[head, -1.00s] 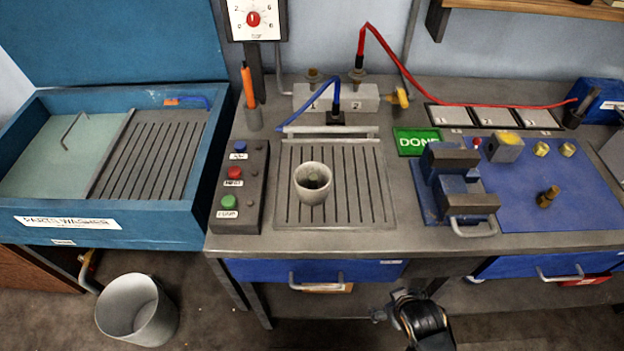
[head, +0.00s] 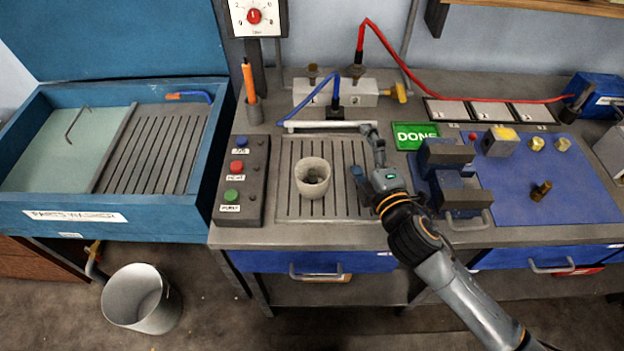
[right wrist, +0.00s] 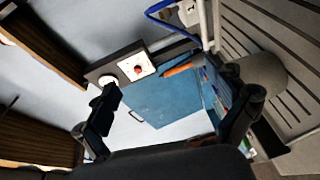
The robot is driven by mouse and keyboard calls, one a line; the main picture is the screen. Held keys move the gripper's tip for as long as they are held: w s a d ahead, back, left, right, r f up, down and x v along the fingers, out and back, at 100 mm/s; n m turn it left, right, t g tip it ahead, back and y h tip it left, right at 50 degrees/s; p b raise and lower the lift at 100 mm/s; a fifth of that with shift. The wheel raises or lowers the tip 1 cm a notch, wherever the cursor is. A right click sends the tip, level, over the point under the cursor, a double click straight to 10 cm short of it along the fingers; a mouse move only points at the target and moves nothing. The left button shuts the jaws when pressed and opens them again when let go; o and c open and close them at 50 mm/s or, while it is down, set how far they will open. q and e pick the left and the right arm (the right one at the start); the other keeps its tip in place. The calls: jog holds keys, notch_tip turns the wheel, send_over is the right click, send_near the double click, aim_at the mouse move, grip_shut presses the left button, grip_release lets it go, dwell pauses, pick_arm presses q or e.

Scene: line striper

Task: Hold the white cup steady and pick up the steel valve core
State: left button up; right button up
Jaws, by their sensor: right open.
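The white cup (head: 313,187) stands upright on the slotted tray (head: 350,210) in the head view. A small dark piece (head: 313,176) shows inside the cup; I cannot tell whether it is the steel valve core. My right gripper (head: 364,155) is open and empty just right of the cup, over the tray, with its fingers pointing left and apart from the cup. In the right wrist view its two fingers (right wrist: 172,112) are spread wide. A grey rounded shape beside one finger there looks like the cup (right wrist: 264,72). My left gripper is not in view.
A button box (head: 240,182) stands left of the tray. A blue vise (head: 447,175) is close right of my right arm. Brass parts (head: 541,190) lie on a blue mat (head: 510,205). A valve block with hoses (head: 358,92) stands behind the tray.

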jog(key=w+a+r+n+g+y, duration=0.1)
jog(key=a+r+n+y, duration=0.35)
jog(key=n, duration=0.65)
jog(key=n+g+y, duration=0.2)
jog(key=n+g, duration=0.9)
jog(key=n, duration=0.8)
send_near(313, 180)
jog(key=shift+w+d+f, duration=0.3)
jog(key=shift+w+d, duration=0.15)
jog(key=shift+w, duration=0.2)
jog(key=shift+f+g, duration=0.15)
jog(key=shift+g, duration=0.15)
jog(key=b+x, duration=0.2)
jog(key=x, duration=0.7)
jog(key=shift+w+a, duration=0.1)
jog(key=shift+a, duration=0.3)
